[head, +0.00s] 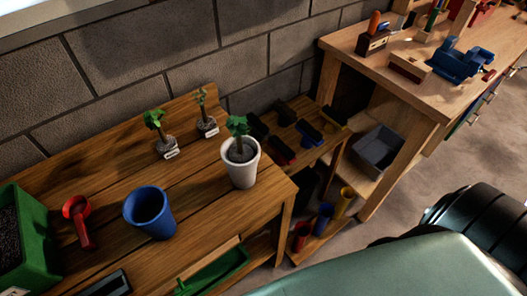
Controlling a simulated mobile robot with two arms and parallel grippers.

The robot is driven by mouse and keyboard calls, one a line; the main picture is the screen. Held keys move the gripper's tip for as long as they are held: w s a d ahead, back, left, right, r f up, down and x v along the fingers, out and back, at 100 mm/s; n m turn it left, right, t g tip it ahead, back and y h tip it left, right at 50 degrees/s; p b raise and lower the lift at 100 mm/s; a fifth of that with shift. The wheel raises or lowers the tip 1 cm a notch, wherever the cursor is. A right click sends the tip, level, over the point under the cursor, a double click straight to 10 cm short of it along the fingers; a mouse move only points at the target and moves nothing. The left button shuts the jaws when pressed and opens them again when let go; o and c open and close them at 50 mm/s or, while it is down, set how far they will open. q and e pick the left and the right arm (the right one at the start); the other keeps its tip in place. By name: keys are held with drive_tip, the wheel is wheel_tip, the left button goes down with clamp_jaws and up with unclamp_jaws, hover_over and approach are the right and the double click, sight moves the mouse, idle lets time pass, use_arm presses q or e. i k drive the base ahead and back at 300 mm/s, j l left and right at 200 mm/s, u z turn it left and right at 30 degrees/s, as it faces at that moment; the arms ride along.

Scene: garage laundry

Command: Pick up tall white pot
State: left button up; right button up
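The tall white pot (241,173) stands upright near the right end of the wooden potting bench (180,240). It holds dark soil and a small green plant (238,127). Its rim and near side are in clear view. Neither of my grippers shows in the head view. Pale green and black parts, which seem to be mine, fill the lower right corner, apart from the pot.
A blue pot (150,216), a red scoop (79,220) and a green planter (30,240) stand left of the pot. Two seedlings (159,132) (205,112) stand behind it. A workbench (385,75) with a blue vise (461,62) is at right.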

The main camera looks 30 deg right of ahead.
sight(243, 176)
drive_tip(key=i+z, duration=0.2)
drive_tip(key=z, duration=0.15)
drive_tip(key=i+z, duration=0.2)
drive_tip(key=z, duration=0.15)
drive_tip(key=l+u, duration=0.2)
drive_tip(key=u, duration=0.15)
drive_tip(key=l+u, duration=0.2)
drive_tip(key=u, duration=0.15)
drive_tip(key=l+u, duration=0.15)
drive_tip(key=u, duration=0.2)
